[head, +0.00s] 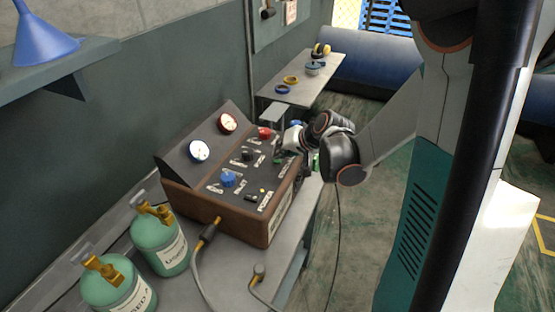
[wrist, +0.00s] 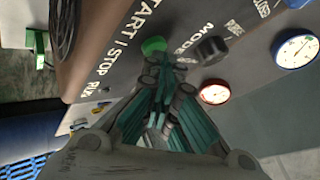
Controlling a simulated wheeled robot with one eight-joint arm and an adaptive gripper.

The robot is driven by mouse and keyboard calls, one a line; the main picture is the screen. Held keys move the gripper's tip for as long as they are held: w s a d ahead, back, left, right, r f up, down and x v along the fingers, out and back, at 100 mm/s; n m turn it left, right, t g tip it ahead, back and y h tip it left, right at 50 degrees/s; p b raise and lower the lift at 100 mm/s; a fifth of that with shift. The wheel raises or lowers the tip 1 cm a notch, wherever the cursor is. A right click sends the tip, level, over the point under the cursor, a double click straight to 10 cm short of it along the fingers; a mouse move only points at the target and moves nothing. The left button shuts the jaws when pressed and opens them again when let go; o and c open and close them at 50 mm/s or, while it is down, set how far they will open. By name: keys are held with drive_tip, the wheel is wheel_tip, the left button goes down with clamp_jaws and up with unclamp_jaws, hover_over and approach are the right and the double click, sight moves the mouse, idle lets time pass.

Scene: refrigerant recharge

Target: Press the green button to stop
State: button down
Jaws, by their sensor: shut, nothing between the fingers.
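The control box (head: 215,205) has a dark sloped panel and brown sides and stands on the grey bench. The green button (wrist: 153,46) shows in the wrist view beside the "START / STOP" lettering. My gripper (wrist: 163,62) is shut and empty, with its fingertips right at the near edge of the green button. I cannot tell whether they touch it. In the head view my gripper (head: 284,154) is at the right end of the panel, and it and my arm largely hide the green button there.
A black mode knob (wrist: 212,50) sits close beside the green button. A red button (head: 265,132), a blue knob (head: 228,180) and two gauges (head: 199,151) are also on the box. Two green cylinders (head: 160,243) and hoses stand at front left. A blue funnel (head: 42,38) is on a shelf.

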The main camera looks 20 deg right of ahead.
drive_tip(key=shift+r+p, duration=0.3)
drive_tip(key=shift+r, duration=0.25)
wheel_tip(320, 180, up, 6)
drive_tip(key=p, duration=0.4)
idle(2.3)
